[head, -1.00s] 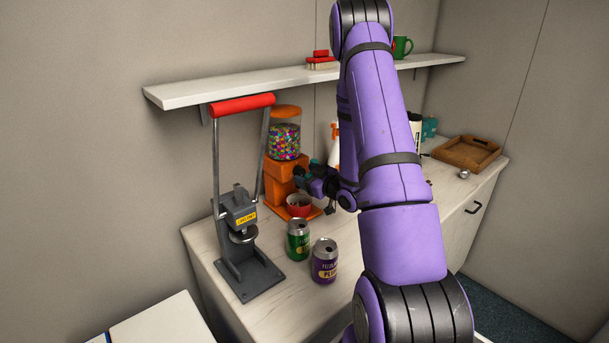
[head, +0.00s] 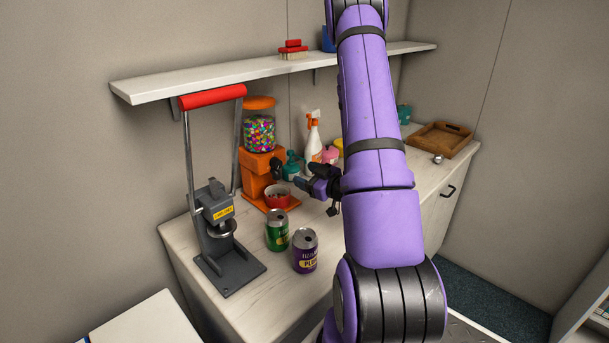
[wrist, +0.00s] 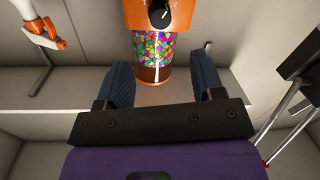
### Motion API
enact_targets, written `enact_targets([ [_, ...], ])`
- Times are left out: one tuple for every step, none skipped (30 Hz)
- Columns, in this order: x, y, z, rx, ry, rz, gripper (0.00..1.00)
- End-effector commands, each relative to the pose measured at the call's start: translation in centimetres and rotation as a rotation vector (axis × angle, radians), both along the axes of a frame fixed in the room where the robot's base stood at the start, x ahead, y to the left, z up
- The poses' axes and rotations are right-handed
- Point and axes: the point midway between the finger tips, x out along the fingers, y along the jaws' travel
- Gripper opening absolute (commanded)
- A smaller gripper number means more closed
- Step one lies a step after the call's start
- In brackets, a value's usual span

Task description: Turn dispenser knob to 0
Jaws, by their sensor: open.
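The orange dispenser (head: 252,166), with a clear globe of coloured sweets, stands on the counter. Its black knob (head: 276,168) faces right, towards my gripper. In the wrist view, the dispenser appears upside down, with the knob (wrist: 158,14) at the top edge. A pale mark shows on the knob, but I cannot read any number. My gripper (head: 303,183) is open and empty, a short way in front of the dispenser and apart from the knob. In the wrist view, the gripper's two blue-grey fingers (wrist: 165,85) stand wide apart.
A red bowl (head: 278,198) sits at the dispenser's foot. Green (head: 277,230) and purple (head: 305,250) cans stand nearer. A lever press (head: 228,262) is to the left. A spray bottle (head: 313,140) and teal object (head: 293,163) are behind my gripper. A shelf (head: 200,80) runs above.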

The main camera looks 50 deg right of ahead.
Motion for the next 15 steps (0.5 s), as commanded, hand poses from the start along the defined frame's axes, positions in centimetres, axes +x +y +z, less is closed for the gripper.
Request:
enact_targets([
  [-0.03, -0.04, -0.07, 0.007, 0.0, -0.001, 0.61],
  [-0.05, -0.06, -0.14, 0.015, 0.0, -0.002, 0.61],
  [-0.09, -0.1, -0.27, 0.03, 0.0, -0.003, 0.61],
  [-0.11, -0.11, -0.39, 0.045, 0.0, -0.004, 0.61],
  [-0.14, -0.16, -0.5, 0.064, -0.001, -0.005, 0.61],
  [-0.17, -0.19, -0.64, 0.091, -0.004, -0.007, 0.61],
  [-0.15, -0.2, -0.74, 0.112, -0.005, -0.007, 0.61],
  [-0.16, -0.21, -0.81, 0.134, -0.007, -0.008, 0.61],
  [-0.14, -0.22, -0.85, 0.163, -0.012, -0.008, 0.61],
  [-0.13, -0.23, -0.89, 0.183, -0.014, -0.007, 0.61],
  [-0.13, -0.25, -0.87, 0.202, -0.017, -0.007, 0.61],
  [-0.09, -0.26, -0.85, 0.227, -0.021, -0.006, 0.61],
  [-0.06, -0.25, -0.83, 0.243, -0.024, -0.006, 0.61],
  [-0.01, -0.24, -0.77, 0.257, -0.028, -0.004, 0.61],
  [0.01, -0.26, -0.71, 0.274, -0.032, -0.004, 0.61],
])
